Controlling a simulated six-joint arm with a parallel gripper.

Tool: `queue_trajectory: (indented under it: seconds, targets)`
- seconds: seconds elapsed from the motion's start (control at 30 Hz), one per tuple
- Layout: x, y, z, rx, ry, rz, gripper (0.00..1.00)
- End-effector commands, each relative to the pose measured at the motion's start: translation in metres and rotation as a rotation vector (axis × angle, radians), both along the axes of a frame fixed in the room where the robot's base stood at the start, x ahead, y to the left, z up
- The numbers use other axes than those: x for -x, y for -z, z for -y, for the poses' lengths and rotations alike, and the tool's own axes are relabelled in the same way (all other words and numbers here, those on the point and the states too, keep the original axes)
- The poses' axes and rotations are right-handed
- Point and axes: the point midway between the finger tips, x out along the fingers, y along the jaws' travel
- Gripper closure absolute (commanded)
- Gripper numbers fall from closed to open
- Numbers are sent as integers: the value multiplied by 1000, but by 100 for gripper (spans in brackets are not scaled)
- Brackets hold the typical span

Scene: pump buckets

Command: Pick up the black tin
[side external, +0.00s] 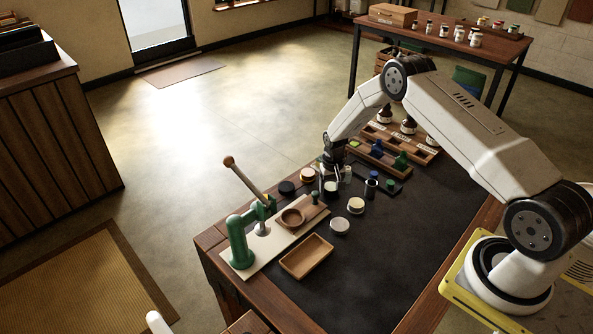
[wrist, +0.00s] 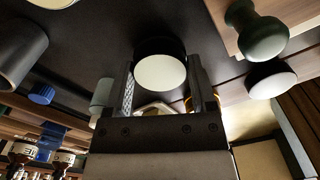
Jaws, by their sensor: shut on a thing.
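My gripper (side external: 330,182) is low over the dark mat in the side view, its fingers pointing down. In the wrist view my gripper (wrist: 161,75) has a finger on each side of a tin with a black side and a round cream face (wrist: 160,74). It is shut on this tin. In the side view the fingers partly cover the tin. I cannot tell whether the held tin is lifted or touching the mat.
A cream-topped tin (side external: 307,175) stands close on the left; pale tins (side external: 356,204) and (side external: 340,226) are nearer the camera. A green lever press (side external: 240,240), an empty wooden tray (side external: 307,256) and a wooden rack (side external: 375,160) flank the area. The mat's right front is clear.

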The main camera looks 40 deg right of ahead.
Motion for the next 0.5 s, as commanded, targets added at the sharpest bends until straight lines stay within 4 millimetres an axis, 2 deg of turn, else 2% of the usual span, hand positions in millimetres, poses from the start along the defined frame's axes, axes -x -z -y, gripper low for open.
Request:
queue_trajectory:
  seconds: [0.5]
  targets:
    - [0,-21,0,1,0,2,80]
